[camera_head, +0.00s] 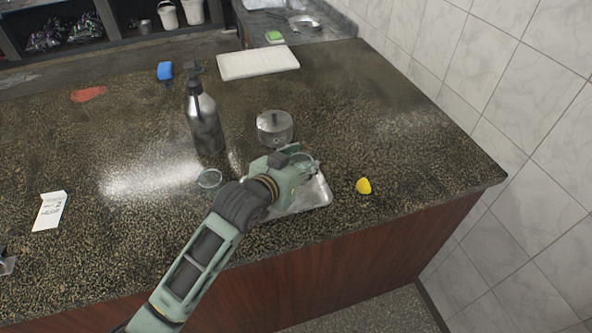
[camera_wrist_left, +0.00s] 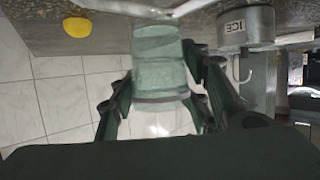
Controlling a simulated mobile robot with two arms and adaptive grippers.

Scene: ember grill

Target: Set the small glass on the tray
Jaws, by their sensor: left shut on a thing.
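My left gripper (camera_head: 303,163) reaches in over the metal tray (camera_head: 318,192), which lies near the counter's front edge. In the left wrist view the gripper (camera_wrist_left: 155,88) is shut on a clear, slightly greenish small glass (camera_wrist_left: 158,58), with a finger on each side. The wrist picture is turned over, with the counter at the top. The tray's pale rim (camera_wrist_left: 165,9) shows close to the glass; I cannot tell whether they touch. In the head view the hand hides most of the held glass and part of the tray. My right gripper is out of view.
Another round glass item (camera_head: 210,178) stands left of the tray. A metal pump bottle (camera_head: 204,122) and a metal ICE pot (camera_head: 274,128) stand behind. A yellow lemon piece (camera_head: 363,186) lies to the right. A white board (camera_head: 257,62) and blue block (camera_head: 165,70) lie farther back.

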